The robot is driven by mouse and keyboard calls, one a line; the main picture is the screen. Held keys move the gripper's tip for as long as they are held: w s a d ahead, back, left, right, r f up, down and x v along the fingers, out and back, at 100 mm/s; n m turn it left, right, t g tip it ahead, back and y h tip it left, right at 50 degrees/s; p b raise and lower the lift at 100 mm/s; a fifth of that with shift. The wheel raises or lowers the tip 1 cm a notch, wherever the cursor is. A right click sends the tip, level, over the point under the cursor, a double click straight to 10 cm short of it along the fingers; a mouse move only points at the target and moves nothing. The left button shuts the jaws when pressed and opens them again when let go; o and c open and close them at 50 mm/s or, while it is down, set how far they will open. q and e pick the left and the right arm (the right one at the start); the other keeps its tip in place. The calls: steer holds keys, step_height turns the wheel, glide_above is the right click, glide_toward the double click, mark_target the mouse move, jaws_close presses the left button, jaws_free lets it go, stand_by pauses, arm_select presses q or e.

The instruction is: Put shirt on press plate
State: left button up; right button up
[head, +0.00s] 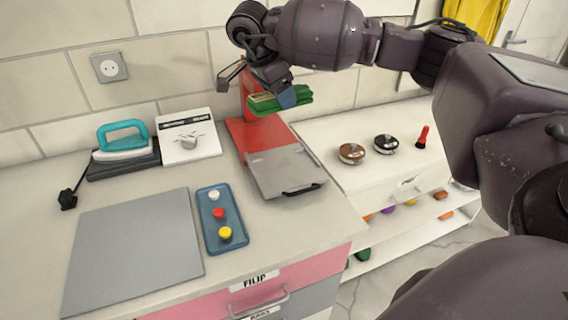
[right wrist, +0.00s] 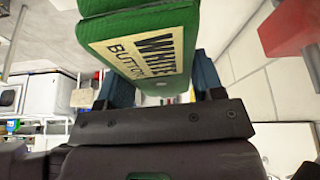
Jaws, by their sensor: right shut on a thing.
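A folded green shirt (head: 268,105) with a cream label is held up in the air by my right gripper (head: 278,92). In the right wrist view the shirt (right wrist: 110,48) fills the top, its label reading "WHITE BUTTON", between the blue fingers of the gripper (right wrist: 165,85). The gripper is shut on the shirt. Below it on the counter is a red press (head: 248,133) with an upright red post, partly hidden behind the gripper. Its flat grey press plate (head: 285,165) has a dark handle at the front and is bare. My left gripper is not in view.
A grey mat (head: 135,245) and a blue button panel (head: 221,220) lie left of the press. A teal iron (head: 122,143) and a white dial box (head: 190,138) stand behind. Two round stamps (head: 351,153) (head: 386,144) and a red-handled item (head: 423,137) sit at right.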

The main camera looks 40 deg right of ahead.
mark_target(287, 163)
steer(key=shift+w+d+r+m+g, duration=0.15)
steer(key=shift+d+r+m, duration=0.15)
steer(key=shift+r+m, duration=0.15)
steer(key=shift+d+r+m+g, duration=0.15)
steer(key=shift+d+r+m, duration=0.1)
steer(key=shift+r+m, duration=0.15)
step_height(287, 163, down, 20)
steer(key=shift+r+b, duration=0.1)
steer(key=shift+b, duration=0.6)
steer(key=shift+r, duration=0.1)
steer(key=o, duration=1)
steer(key=shift+c, duration=0.2)
steer(key=v, duration=1.2)
steer(key=shift+p, duration=0.35)
